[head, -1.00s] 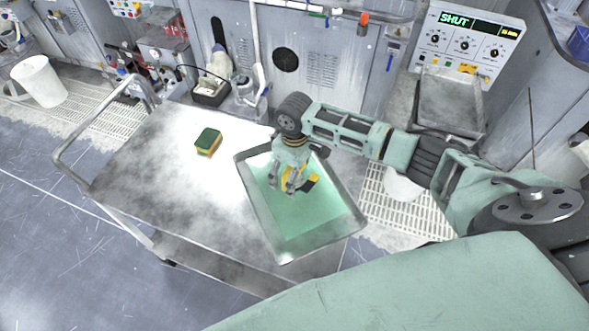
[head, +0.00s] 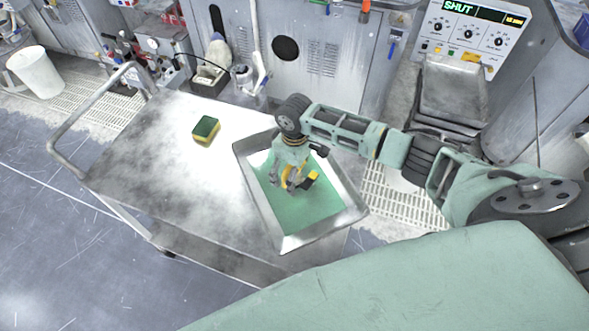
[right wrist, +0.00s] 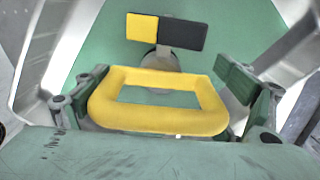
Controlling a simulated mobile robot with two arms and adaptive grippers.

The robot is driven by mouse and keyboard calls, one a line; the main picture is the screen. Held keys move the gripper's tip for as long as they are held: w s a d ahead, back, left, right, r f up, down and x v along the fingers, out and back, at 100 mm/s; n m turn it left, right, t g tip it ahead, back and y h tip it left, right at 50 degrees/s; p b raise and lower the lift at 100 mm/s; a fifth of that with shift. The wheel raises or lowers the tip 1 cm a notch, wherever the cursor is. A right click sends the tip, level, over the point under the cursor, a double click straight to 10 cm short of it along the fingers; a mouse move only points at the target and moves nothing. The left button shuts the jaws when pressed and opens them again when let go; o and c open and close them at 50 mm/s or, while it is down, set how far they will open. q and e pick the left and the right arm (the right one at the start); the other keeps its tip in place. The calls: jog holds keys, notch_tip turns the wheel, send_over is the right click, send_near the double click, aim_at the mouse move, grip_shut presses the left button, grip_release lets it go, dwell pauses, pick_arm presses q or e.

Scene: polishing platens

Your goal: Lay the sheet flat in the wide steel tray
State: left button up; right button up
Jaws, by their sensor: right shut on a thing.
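The wide steel tray (head: 325,227) lies on the cart top at its right end. A flat green sheet (head: 312,207) is inside its walls and covers most of its floor; I cannot tell whether it rests on the bottom. My right gripper (head: 290,184) is over the sheet, shut on the yellow handle of a lifter (right wrist: 155,120). The lifter has a yellow and black block and a round grey pad at the green sheet (right wrist: 95,55). The tray walls (right wrist: 40,45) show on both sides in the right wrist view. My left gripper is out of view.
A green and yellow sponge (head: 206,130) lies on the steel cart (head: 150,150), left of the tray. The cart top around it is clear. A machine with a panel reading SHUT (head: 470,30) stands at the back right. A white bucket (head: 37,72) stands far left.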

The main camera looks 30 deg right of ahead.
jog(key=shift+w, duration=0.1)
dwell(0.6)
jog(key=o, duration=1.4)
jog(key=shift+o, duration=0.6)
jog(key=shift+f, duration=0.1)
jog(key=shift+s+f, duration=0.2)
jog(key=shift+s, duration=0.1)
notch_tip(320, 180, up, 12)
jog(key=shift+w+r, duration=0.15)
jog(key=shift+r, duration=0.05)
jog(key=shift+f, duration=0.1)
